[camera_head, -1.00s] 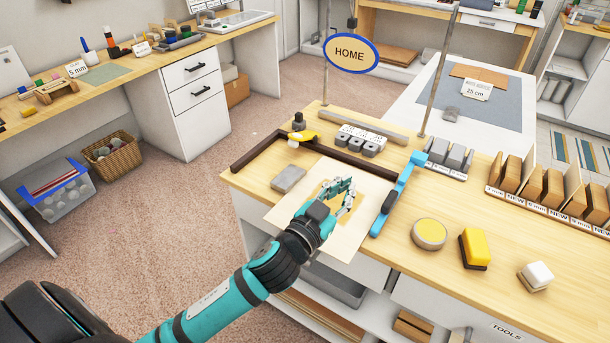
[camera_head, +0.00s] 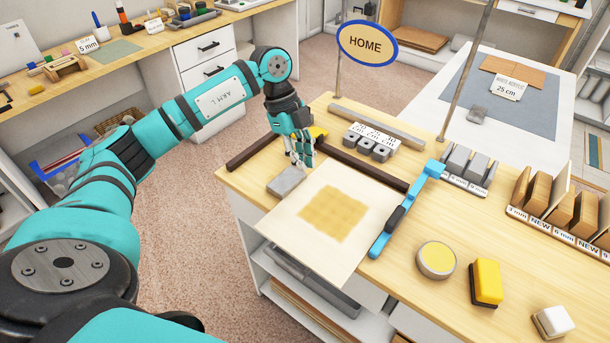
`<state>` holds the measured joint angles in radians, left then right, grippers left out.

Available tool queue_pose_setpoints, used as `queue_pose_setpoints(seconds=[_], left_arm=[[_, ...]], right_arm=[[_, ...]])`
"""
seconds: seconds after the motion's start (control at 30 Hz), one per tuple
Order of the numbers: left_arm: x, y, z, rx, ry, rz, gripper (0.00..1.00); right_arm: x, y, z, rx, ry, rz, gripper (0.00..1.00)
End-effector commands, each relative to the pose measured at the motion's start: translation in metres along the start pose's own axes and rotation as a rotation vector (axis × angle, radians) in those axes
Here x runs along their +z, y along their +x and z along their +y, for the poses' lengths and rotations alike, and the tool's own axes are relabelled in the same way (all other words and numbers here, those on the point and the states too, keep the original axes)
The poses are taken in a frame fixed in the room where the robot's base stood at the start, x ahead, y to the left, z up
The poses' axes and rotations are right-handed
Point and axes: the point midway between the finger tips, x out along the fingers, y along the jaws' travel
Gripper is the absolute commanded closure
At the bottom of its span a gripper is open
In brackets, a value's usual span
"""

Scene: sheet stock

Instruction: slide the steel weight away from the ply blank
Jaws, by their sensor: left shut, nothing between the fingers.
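The ply blank (camera_head: 290,226) is a pale flat sheet with a darker tan patch in its middle. It lies on the bench near the front left corner. The steel weight (camera_head: 285,182) is a flat grey block at the blank's left edge. I cannot tell whether it touches or overlaps that edge. My left gripper (camera_head: 302,163) is shut and empty, pointing down just behind and right of the weight, near the blank's far corner. Contact with the weight cannot be made out. My right gripper is not in view.
A dark L-shaped fence (camera_head: 367,172) runs behind the blank. A blue-handled tool (camera_head: 406,212) lies along its right side. A yellow object (camera_head: 317,133) is partly hidden behind my gripper. Grey blocks (camera_head: 366,146) stand farther back. The bench's left edge is close to the weight.

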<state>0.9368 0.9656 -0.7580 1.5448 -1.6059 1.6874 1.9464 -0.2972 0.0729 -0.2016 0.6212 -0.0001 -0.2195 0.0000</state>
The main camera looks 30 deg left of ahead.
Motion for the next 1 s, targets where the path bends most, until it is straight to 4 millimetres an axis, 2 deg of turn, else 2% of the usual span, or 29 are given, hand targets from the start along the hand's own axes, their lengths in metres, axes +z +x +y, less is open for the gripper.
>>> queue_pose_setpoints(seconds=[0.17, 0.57, 0.6, 0.7, 0.83, 1.0], left_arm=[[0.003, 0.017, 0.003, 0.013, -0.012, -0.013, 1.0], [0.002, 0.1, 0.004, 0.012, -0.009, -0.008, 1.0], [0.012, 0.091, 0.002, 0.006, -0.014, -0.012, 1.0], [0.026, 0.088, 0.003, 0.008, -0.012, -0.011, 1.0], [0.037, 0.085, 0.003, 0.008, -0.009, -0.01, 1.0], [0.041, 0.084, 0.003, 0.007, -0.008, -0.009, 1.0]], right_arm=[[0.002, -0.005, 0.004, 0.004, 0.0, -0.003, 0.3], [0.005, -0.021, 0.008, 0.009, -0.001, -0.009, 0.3], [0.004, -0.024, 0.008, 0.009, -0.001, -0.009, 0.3], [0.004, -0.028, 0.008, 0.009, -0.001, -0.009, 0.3], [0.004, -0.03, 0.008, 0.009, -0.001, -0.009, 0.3], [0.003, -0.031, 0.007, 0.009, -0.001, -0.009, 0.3]])
